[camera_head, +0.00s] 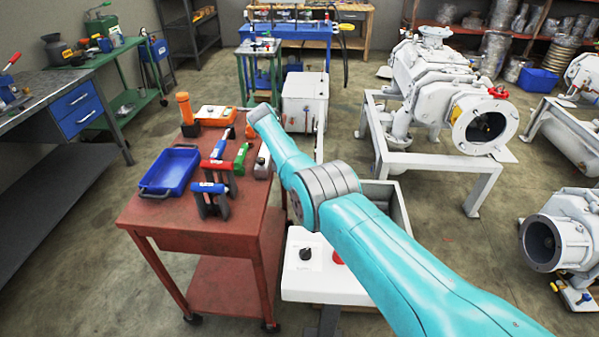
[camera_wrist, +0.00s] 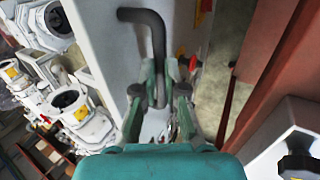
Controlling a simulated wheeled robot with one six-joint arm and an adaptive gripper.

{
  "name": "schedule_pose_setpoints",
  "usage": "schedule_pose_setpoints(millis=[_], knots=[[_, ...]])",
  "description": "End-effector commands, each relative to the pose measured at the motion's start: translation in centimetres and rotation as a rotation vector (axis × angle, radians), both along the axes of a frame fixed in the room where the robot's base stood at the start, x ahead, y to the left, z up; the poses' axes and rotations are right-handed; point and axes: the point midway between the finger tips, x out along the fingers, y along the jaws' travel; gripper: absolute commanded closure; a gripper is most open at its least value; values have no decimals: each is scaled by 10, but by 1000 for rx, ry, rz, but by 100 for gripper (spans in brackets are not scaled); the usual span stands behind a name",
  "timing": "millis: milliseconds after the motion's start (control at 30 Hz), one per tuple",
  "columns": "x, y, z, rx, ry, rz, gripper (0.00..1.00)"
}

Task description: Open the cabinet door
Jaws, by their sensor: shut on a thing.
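In the wrist view, a pale grey-white cabinet panel (camera_wrist: 103,35) fills the upper middle. A dark bent bar handle (camera_wrist: 152,22) stands out from it and runs down between the fingers of my gripper (camera_wrist: 161,90). The teal fingers are shut on the handle, one on each side. The lower part of the handle is partly hidden by the fingers. No clear gap at the door's edge can be made out. In the head view, my teal arm hides the gripper and the handle.
A red cart (camera_head: 192,236) with a blue tray (camera_head: 170,170) and several tools stands left of my arm. A white surface with a black knob (camera_head: 306,254) is close below the arm. White pumps (camera_head: 435,75) on stands are at the right. Open floor lies right of the arm.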

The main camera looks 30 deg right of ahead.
Motion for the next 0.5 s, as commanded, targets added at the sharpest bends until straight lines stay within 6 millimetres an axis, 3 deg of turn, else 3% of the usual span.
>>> schedule_pose_setpoints(millis=[33, 300, 333, 400, 433, 500], knots=[[-8, -3, -22, 8, 14, -1, 100], [-9, -4, -21, 7, 14, -3, 100], [-9, -4, -21, 7, 14, -3, 85], [-9, -4, -22, 7, 14, -2, 67], [-8, -4, -21, 7, 14, -1, 61], [-7, -3, -19, 5, 11, 0, 61]])
